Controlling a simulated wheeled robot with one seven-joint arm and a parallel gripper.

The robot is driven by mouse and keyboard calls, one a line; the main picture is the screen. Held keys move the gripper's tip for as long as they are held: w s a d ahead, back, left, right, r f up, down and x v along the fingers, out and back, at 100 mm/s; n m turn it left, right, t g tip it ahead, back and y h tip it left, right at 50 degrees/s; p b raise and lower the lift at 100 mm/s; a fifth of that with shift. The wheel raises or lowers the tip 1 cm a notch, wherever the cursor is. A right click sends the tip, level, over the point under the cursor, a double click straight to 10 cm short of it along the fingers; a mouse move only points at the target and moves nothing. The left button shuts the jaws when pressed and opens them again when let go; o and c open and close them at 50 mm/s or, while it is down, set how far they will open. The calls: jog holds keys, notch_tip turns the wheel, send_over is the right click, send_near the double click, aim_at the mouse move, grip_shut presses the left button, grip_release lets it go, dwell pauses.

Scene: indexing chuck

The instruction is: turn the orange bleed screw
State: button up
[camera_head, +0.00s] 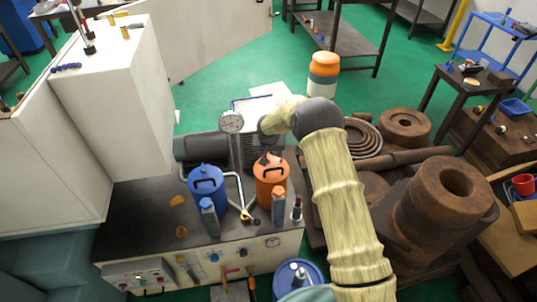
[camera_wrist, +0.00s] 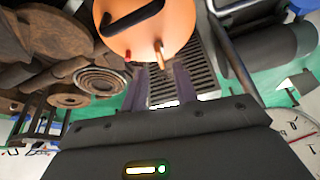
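The orange canister (camera_head: 271,186) stands on the dark bench top, with a black handle across its top. It fills the upper middle of the wrist view (camera_wrist: 150,32), seen close. A short orange-brown screw-like stub (camera_wrist: 159,54) sticks out from its face, with a smaller red stub (camera_wrist: 128,56) to the left. My gripper (camera_wrist: 161,76) has its two fingers apart, with nothing visible between them. The orange-brown stub lies just beyond the fingertips, roughly midway between them, and looks untouched. In the head view my sleeved wrist is behind and above the canister; the fingers cannot be made out.
A blue canister (camera_head: 207,188) stands left of the orange one, with pale pipes between them. A round gauge (camera_head: 232,122) and a finned grey block (camera_head: 250,150) are close to my wrist. Rusty cast parts (camera_head: 445,205) crowd the right. A white cabinet (camera_head: 115,95) stands left.

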jog(key=shift+x, duration=2.15)
grip_shut()
